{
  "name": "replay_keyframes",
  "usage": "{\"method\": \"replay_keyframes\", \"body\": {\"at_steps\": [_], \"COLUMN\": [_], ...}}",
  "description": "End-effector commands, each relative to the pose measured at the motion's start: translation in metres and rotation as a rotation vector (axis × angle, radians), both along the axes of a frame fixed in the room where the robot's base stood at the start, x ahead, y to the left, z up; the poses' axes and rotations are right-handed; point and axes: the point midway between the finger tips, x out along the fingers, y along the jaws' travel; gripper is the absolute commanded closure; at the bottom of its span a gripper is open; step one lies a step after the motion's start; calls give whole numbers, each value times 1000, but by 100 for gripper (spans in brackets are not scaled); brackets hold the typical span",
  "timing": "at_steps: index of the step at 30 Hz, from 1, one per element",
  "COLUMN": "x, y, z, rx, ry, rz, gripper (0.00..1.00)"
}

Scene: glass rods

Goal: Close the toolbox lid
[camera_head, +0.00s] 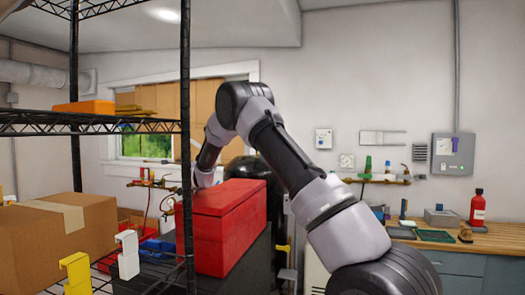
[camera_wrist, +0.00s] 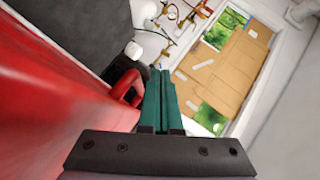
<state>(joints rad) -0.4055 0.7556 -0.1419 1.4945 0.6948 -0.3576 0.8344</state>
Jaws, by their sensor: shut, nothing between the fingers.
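The red toolbox (camera_head: 228,240) stands on a dark surface beside the shelf post in the head view. Its lid (camera_head: 222,198) looks down and level on the body, with a thin seam below it. In the wrist view, the toolbox (camera_wrist: 50,115) fills the left side, and a red handle-like loop (camera_wrist: 128,84) sticks out from it. My gripper (camera_wrist: 160,76) has its green fingers together, with nothing between them. It is beside the red loop; whether they touch is unclear. In the head view, my arm reaches behind the toolbox and the gripper is hidden.
A black wire shelf post (camera_head: 186,150) stands just left of the toolbox. A cardboard box (camera_head: 60,240), a white bracket (camera_head: 128,255) and a yellow bracket (camera_head: 77,273) are on the wire shelf. A wooden workbench (camera_head: 480,238) stands at the right.

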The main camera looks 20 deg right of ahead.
Motion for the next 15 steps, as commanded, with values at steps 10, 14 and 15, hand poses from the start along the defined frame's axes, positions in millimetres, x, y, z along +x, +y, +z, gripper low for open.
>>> {"method": "replay_keyframes", "body": {"at_steps": [10, 14, 15], "x": [-45, -69, -76], "y": [-3, -4, -5], "z": [20, 30, 32], "rx": [1, 1, 2], "ry": [0, 0, -1], "rz": [1, 1, 1], "gripper": [100, 100, 100]}}
